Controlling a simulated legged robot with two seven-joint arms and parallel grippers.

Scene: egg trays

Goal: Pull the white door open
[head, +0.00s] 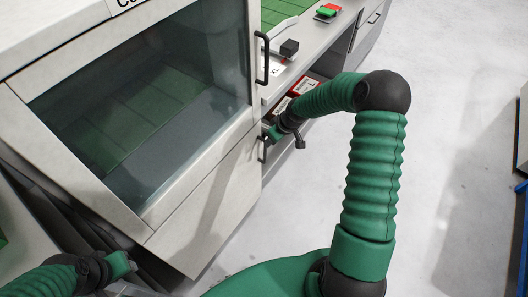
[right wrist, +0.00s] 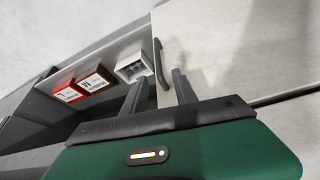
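The white door (head: 205,215) is the lower front panel of the white cabinet, below a glass-windowed panel; it also shows in the right wrist view (right wrist: 215,50). Its dark bar handle (head: 263,150) is near its right edge. In the right wrist view the handle (right wrist: 161,63) lies just beyond and between the two fingertips. My right gripper (right wrist: 160,80) is open, with no visible grip on the handle. In the head view the right gripper (head: 271,136) is beside the handle and partly hidden. My left gripper (head: 122,265) is at the lower left, away from the door; its fingers are unclear.
An upper dark handle (head: 264,60) sits beside the glass window (head: 140,100). An open shelf right of the door holds red and white boxes (head: 304,86) and a grey-white box (right wrist: 132,66). A counter above carries small items. The pale floor (head: 460,100) at right is mostly clear.

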